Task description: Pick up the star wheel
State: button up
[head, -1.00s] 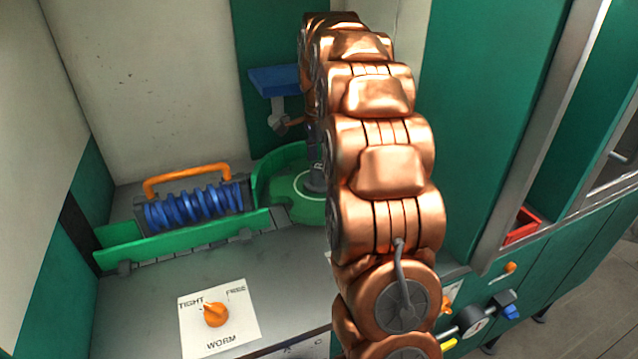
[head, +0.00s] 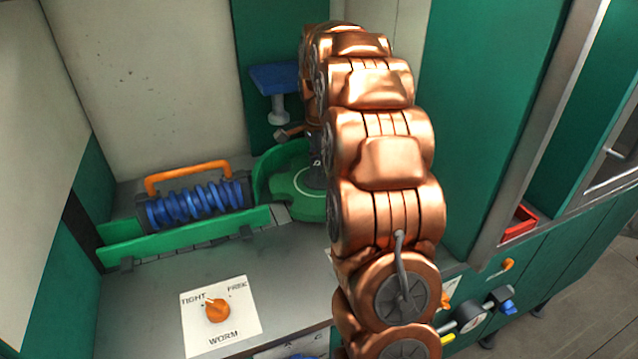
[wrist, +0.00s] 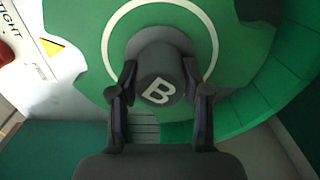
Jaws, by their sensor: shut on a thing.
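The star wheel (wrist: 220,40) is a green disc with a pale ring and a dark grey hub (wrist: 158,88) marked B. It fills much of the wrist view. In the head view the star wheel (head: 285,182) sits at the back of the grey worktop, partly hidden behind my copper arm. My gripper (wrist: 158,76) has its two dark fingers on either side of the hub and is shut on it. I cannot tell whether the wheel is clear of its seat.
A blue worm screw (head: 195,205) with an orange handle lies left of the wheel, behind a green rail (head: 185,240). An orange knob (head: 217,309) on a white TIGHT/FREE plate points towards TIGHT. A blue-topped bracket (head: 275,78) stands behind.

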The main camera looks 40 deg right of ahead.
grip_shut()
jog(key=shift+r+b, duration=1.45)
jog(key=shift+r, duration=3.55)
jog(key=shift+f, duration=0.1)
jog(key=shift+f+p, duration=1.45)
jog(key=shift+f, duration=3.3)
